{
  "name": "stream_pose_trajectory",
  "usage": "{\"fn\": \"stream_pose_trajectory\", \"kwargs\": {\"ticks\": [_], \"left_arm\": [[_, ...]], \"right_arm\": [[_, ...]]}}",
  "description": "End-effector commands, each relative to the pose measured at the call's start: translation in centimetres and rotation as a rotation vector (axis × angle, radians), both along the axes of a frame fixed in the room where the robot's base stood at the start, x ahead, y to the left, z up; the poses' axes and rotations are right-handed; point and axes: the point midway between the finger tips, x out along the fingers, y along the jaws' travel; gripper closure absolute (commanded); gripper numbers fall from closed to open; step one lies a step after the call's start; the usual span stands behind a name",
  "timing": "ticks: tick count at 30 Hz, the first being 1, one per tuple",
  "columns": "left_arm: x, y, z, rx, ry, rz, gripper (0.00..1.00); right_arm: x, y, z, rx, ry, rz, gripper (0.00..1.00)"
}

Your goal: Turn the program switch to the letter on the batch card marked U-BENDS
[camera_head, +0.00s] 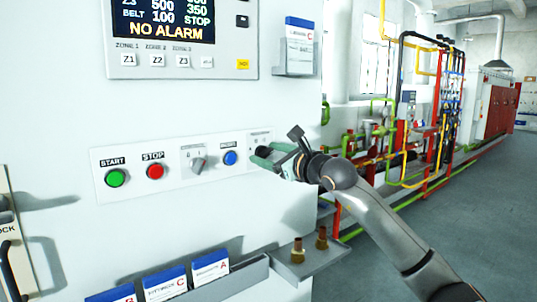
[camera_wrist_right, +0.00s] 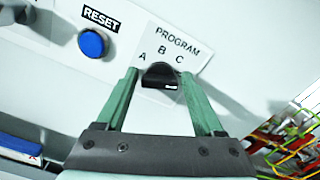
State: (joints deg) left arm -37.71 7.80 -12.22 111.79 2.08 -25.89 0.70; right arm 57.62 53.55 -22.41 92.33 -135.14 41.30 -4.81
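The black program switch (camera_wrist_right: 160,76) sits on a white plate marked PROGRAM (camera_wrist_right: 178,42), with letters A, B and C above it. A small pale mark shows on the knob's lower right. My right gripper (camera_wrist_right: 158,74) has its green fingers on either side of the knob, apparently open; contact is unclear. In the head view the right gripper (camera_head: 275,155) covers most of the switch. Batch cards lettered B (camera_head: 112,295), C (camera_head: 165,286) and A (camera_head: 210,268) stand in a rack; their titles are too small to read surely. My left gripper is out of view.
The blue RESET button (camera_wrist_right: 92,43) is left of the switch. START (camera_head: 116,178), STOP (camera_head: 155,171) and a grey selector (camera_head: 198,165) lie further left. A card holder (camera_head: 299,47) is above. Two brass fittings (camera_head: 298,252) stand on the shelf below.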

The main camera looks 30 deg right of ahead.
Motion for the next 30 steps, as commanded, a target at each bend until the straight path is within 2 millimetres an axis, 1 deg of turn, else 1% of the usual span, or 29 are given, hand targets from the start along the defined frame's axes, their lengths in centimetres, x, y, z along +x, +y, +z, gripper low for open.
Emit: {"fn": "stream_pose_trajectory", "kwargs": {"ticks": [1, 2, 15, 18, 25, 30], "left_arm": [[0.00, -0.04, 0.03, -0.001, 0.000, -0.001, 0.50], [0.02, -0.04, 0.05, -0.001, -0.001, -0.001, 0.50], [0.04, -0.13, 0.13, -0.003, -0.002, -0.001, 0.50], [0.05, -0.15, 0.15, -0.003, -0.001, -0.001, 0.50], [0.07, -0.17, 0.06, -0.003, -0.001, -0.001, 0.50], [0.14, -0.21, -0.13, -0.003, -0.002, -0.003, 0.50]], "right_arm": [[-0.01, -0.01, -0.01, 0.000, 0.000, 0.000, 0.38], [-0.02, -0.01, -0.01, 0.000, 0.000, 0.000, 0.41], [-0.03, -0.01, -0.02, 0.000, 0.001, 0.000, 0.90], [-0.03, -0.01, -0.03, 0.000, 0.001, 0.000, 1.00], [-0.03, 0.00, -0.05, -0.021, -0.001, 0.000, 1.00], [-0.03, 0.01, -0.11, -0.089, -0.006, 0.000, 1.00]]}}
